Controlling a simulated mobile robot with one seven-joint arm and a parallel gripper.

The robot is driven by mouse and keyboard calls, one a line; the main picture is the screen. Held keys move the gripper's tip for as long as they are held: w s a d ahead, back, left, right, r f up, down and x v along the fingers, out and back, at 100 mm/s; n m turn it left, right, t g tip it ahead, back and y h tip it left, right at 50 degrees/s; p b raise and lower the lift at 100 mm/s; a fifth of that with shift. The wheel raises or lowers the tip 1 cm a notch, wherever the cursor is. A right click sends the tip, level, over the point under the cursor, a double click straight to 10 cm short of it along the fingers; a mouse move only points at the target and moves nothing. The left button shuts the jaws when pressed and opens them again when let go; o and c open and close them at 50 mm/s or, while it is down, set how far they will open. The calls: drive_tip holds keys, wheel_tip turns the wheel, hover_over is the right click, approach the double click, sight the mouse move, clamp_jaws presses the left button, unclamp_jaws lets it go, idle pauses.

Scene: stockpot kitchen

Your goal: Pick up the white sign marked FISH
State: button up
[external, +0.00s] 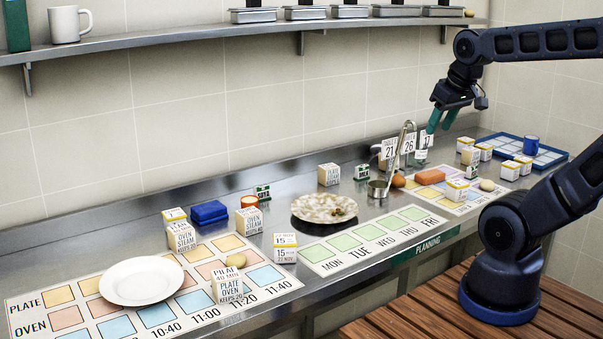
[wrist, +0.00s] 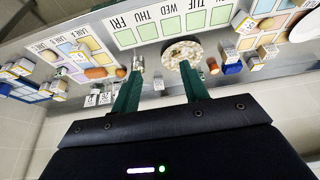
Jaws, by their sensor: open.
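No sign that I can read as FISH shows in either view. White number signs stand toward the back of the counter: one reads 21 (external: 388,148), one 26 (external: 409,143) and one 17 (external: 425,139). A small green sign (external: 262,192) seems to read SOYA, and another small green sign (external: 361,172) is too small to read. My gripper (external: 440,124) is open and empty, above the counter near the 17 sign. In the wrist view its two green fingers (wrist: 160,72) are apart with nothing between them.
A ladle and metal cup (external: 378,188), a speckled plate (external: 324,207), an orange block (external: 430,176) and several small boxes crowd the counter. A blue tray (external: 548,158) lies at the right. A white plate (external: 141,281) lies at the left. A shelf (external: 180,46) runs above.

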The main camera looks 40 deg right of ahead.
drive_tip(key=w+d+m, duration=0.4)
drive_tip(key=w+d, duration=0.4)
drive_tip(key=w, duration=0.3)
drive_tip(key=m+g+h, duration=0.4)
drive_tip(key=m+h, duration=0.1)
drive_tip(key=m, duration=0.8)
hover_over(472, 166)
drive_tip(key=a, duration=0.3)
wheel_tip(472, 166, down, 23)
drive_tip(key=shift+y, duration=0.3)
drive_tip(key=x, duration=1)
drive_tip(key=shift+s+f, duration=0.15)
drive_tip(key=shift+f, duration=0.1)
clamp_jaws()
